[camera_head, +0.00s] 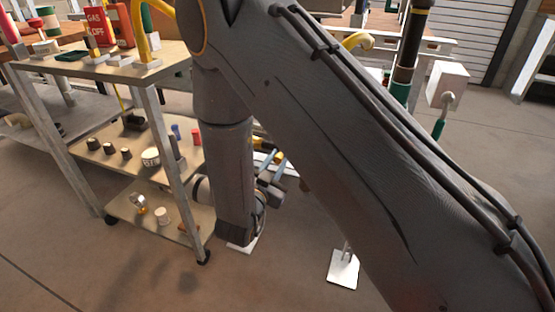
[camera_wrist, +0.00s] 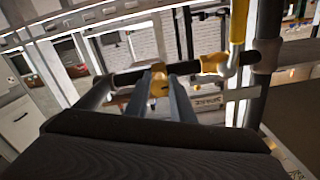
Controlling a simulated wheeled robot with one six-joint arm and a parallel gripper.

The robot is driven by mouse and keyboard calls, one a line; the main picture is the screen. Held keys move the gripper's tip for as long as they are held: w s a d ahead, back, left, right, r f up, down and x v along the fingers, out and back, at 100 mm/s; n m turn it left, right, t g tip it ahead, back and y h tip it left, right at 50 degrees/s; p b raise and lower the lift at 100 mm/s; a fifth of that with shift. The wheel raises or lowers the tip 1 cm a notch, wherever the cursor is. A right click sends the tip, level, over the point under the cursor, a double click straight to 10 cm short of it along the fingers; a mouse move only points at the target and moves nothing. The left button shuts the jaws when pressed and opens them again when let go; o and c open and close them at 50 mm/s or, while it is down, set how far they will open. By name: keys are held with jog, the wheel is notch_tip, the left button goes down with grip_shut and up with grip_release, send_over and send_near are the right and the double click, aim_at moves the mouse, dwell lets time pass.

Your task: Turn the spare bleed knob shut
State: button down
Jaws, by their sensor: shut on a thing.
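In the wrist view, my gripper (camera_wrist: 160,84) points at a dark horizontal pipe (camera_wrist: 127,78), its two blue-grey fingers on either side of a small yellow knob (camera_wrist: 158,78). The gripper is shut on this knob, which sits at the pipe. I take it for the bleed knob, but no label on it can be read. How far it is turned cannot be told. In the head view, my arm hides the knob and most of the gripper; part of the gripper (camera_head: 272,177) shows beside the wrist.
A yellow vertical pipe (camera_wrist: 238,25) and a yellow fitting (camera_wrist: 213,63) are right of the knob. A metal cart (camera_head: 158,120) with small parts on its shelves stands close to my arm's left. A white foot plate (camera_head: 343,268) is on the floor. Open floor lies at right.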

jog(key=m+p, duration=0.1)
jog(key=m, duration=0.3)
jog(key=shift+m+p, duration=0.3)
jog(key=m+p, duration=0.1)
jog(key=m, duration=0.3)
jog(key=shift+m, duration=0.3)
jog(key=m+p, duration=0.1)
jog(key=m, duration=0.3)
jog(key=shift+m, duration=0.3)
jog(key=m+p, duration=0.1)
jog(key=m, duration=0.3)
jog(key=shift+m, duration=0.3)
jog(key=c, duration=1.5)
grip_release()
jog(key=shift+c, duration=0.2)
